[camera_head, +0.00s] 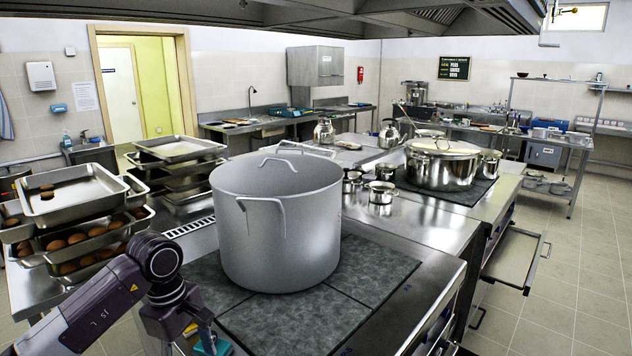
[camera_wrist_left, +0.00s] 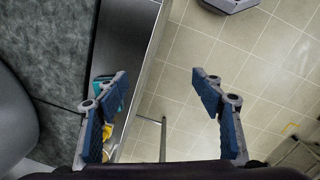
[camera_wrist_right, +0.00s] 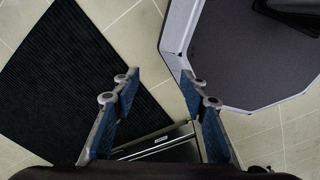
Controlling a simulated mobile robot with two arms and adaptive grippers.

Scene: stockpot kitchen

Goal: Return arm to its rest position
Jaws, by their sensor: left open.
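My left arm comes in at the lower left of the head view. Its gripper (camera_head: 203,343) is low in front of the stove, cut off by the bottom edge. My right arm is out of the head view. In the right wrist view the right gripper (camera_wrist_right: 161,80) has its fingers apart and empty above the floor. A large grey stockpot (camera_head: 275,230) stands upright on the dark stove top, to the right of the left gripper.
Stacked metal trays (camera_head: 75,195), some with round brown items, stand at the left. A steel pot with a lid (camera_head: 440,165) and small pots (camera_head: 380,192) are farther back. The tiled floor (camera_head: 580,265) at the right is clear.

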